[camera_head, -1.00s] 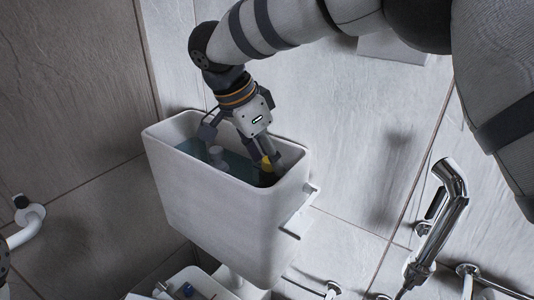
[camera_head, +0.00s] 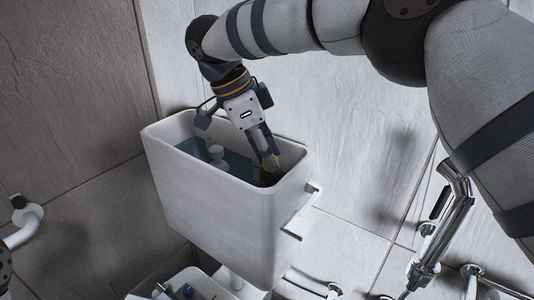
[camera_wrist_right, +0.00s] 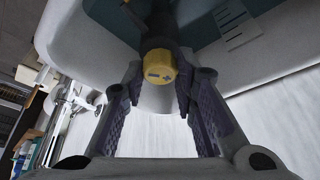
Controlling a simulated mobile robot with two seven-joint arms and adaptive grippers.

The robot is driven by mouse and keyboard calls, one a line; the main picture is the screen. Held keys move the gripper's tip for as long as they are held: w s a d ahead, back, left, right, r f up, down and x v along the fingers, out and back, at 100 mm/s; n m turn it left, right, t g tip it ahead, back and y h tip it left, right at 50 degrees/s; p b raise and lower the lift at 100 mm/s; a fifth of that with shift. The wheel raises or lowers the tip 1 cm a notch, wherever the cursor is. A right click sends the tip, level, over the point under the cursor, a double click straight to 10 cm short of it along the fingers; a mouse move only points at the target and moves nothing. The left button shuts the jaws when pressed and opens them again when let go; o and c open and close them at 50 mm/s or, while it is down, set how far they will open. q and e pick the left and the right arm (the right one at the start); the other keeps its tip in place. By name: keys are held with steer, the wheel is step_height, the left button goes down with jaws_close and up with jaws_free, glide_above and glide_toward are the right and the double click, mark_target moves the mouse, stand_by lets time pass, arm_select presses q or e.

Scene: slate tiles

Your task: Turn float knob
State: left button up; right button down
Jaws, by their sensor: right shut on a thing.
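The float knob (camera_wrist_right: 160,66) is a round yellow cap with plus and minus marks on its face, seen between the two fingers in the right wrist view. It sits inside the open white cistern (camera_head: 225,215), near the right end. My right gripper (camera_head: 268,158) reaches down into the cistern from above and is shut on the knob. My left gripper is not in view.
A white post (camera_head: 217,154) stands in the water left of my right gripper. A white lever (camera_head: 302,208) sticks out from the cistern's right side. A chrome hand sprayer (camera_head: 440,235) hangs at the right. A white grab bar (camera_head: 27,228) is at the left.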

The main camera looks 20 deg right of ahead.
steer(key=m+g, duration=0.1)
steer(key=m, duration=0.1)
steer(key=m+b, duration=0.1)
steer(key=m, duration=0.1)
steer(key=shift+w+f+g+y, duration=0.2)
steer(key=shift+g+y, duration=0.1)
steer(key=shift+g, duration=0.1)
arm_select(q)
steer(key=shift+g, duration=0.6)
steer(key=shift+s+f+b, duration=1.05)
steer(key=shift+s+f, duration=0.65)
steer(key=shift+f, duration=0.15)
arm_select(e)
steer(key=shift+d+r+m+g+y, duration=0.1)
steer(key=shift+m+g+y, duration=0.15)
steer(key=shift+m, duration=0.75)
steer(key=shift+r+m+g+y, duration=0.15)
steer(key=shift+m+g, duration=0.1)
steer(key=shift+m, duration=0.75)
steer(key=c, duration=1.3)
jaws_free()
